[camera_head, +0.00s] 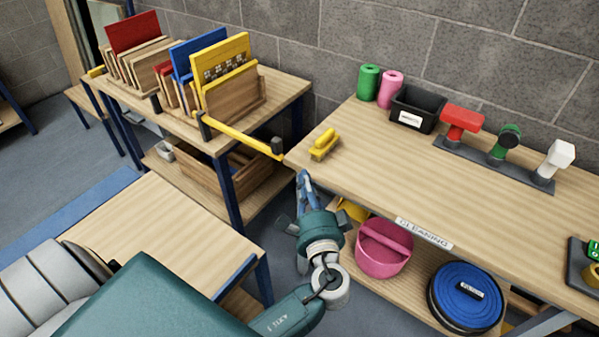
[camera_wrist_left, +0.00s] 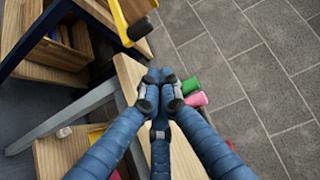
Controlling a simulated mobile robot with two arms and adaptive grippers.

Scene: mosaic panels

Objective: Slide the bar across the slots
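The yellow bar (camera_head: 240,138) runs along the front of the panel rack and sticks out past the right end of the rack table, with a black knob (camera_head: 277,144) near its end. The bar (camera_wrist_left: 119,20) and its knob also show at the top of the left wrist view. Panels in red, blue, yellow and plain wood stand in slotted wooden racks (camera_head: 236,100); the slots are mostly hidden. My left gripper (camera_head: 303,180) is below the bar's end, apart from it, by the workbench corner. Its fingertips (camera_wrist_left: 160,78) are together with nothing visible between them. My right gripper is not in view.
The workbench (camera_head: 370,145) carries a yellow-handled brush (camera_head: 323,145), green and pink rolls (camera_head: 368,82), a black bin (camera_head: 416,107) and coloured fixtures (camera_head: 462,121). A pink bucket (camera_head: 383,250) sits below it. A low table (camera_head: 160,220) stands in front of the rack.

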